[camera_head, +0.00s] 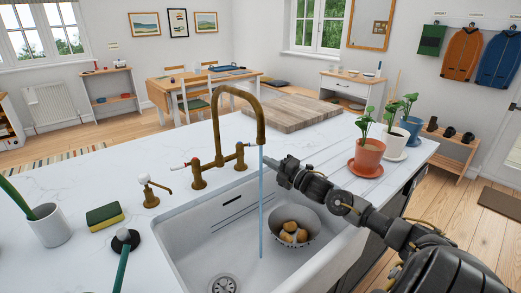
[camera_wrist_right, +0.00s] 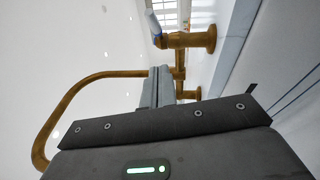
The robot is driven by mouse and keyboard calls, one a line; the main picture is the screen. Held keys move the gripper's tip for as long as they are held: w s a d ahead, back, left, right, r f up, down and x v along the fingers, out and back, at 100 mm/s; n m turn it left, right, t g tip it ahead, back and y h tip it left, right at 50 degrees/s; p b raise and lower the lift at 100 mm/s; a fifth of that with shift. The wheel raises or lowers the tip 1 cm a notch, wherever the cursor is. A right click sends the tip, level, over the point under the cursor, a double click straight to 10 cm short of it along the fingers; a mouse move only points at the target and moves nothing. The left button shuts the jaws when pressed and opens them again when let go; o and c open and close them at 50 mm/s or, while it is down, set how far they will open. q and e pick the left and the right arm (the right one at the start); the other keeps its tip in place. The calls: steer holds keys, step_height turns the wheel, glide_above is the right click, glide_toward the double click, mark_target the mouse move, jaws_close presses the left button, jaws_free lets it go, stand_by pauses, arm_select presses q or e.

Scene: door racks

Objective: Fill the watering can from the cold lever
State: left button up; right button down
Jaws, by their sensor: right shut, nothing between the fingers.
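A brass bridge tap (camera_head: 222,120) with a tall arched spout stands behind the white sink (camera_head: 190,235). A stream of water (camera_head: 261,200) runs from the spout into the sink. In the right wrist view, a lever with a blue-white end (camera_wrist_right: 156,27) shows by a brass post. My right gripper (camera_head: 270,163) is shut and empty, beside the stream and near the tap's right post; its fingers (camera_wrist_right: 157,88) also show in the wrist view. No watering can shows. My left gripper is not in view.
A colander (camera_head: 312,243) of potatoes sits in the sink. A sponge (camera_head: 104,217), white cup (camera_head: 48,226) and brass dispenser (camera_head: 150,195) stand left of it. Potted plants (camera_head: 367,155) and a wooden board (camera_head: 290,112) occupy the right and back counter.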

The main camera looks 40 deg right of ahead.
mark_target(249, 145)
steer(key=w+d+r+p, duration=0.1)
steer(key=w, duration=0.5)
steer(key=shift+w+d+p, duration=0.25)
steer(key=shift+p, duration=0.1)
